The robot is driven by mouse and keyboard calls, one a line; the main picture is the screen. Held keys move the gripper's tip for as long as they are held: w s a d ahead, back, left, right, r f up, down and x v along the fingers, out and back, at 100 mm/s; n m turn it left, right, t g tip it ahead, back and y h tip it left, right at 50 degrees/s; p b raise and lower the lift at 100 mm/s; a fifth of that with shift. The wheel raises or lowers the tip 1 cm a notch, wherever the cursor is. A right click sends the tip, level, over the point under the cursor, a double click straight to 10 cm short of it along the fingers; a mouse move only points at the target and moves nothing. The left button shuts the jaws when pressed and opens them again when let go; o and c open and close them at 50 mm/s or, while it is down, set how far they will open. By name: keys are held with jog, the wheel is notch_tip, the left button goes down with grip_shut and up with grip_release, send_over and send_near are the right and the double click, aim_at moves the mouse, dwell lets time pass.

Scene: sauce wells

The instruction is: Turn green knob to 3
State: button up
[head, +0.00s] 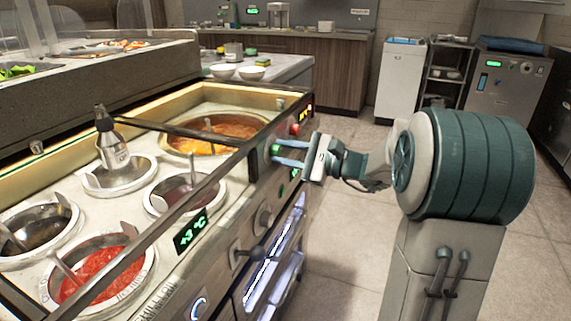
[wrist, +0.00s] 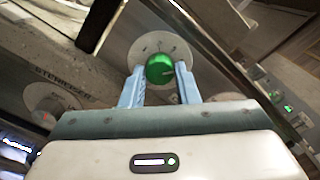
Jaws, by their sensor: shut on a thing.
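The green knob (wrist: 160,69) sits on a pale round dial plate (wrist: 150,42) with small dark marks, in the middle of the wrist view. A pale pointer line shows on the knob's face, toward its lower right. The numbers on the dial are too small to read. My gripper (wrist: 160,80) has its two light blue fingers shut on the knob, one on each side. In the head view my gripper (head: 278,155) reaches the counter's front panel from the right, and a bit of green shows at its fingertips.
A red knob (head: 295,129) sits on the panel just beyond my gripper. Grey knobs (head: 264,218) and a green "+3 °C" display (head: 190,232) are nearer. Sauce wells (head: 215,130) and a bottle (head: 112,140) are on top.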

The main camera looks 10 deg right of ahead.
jog(key=n+b, duration=0.4)
jog(key=shift+f+b, duration=0.25)
jog(key=shift+b, duration=0.15)
jog(key=n+b, duration=0.3)
jog(key=shift+r, duration=0.3)
jog(key=o, duration=1)
jog(key=shift+d, duration=0.1)
jog(key=p+v, duration=0.4)
jog(key=v, duration=0.9)
jog(key=shift+s+d, duration=0.2)
jog(key=shift+d, duration=0.1)
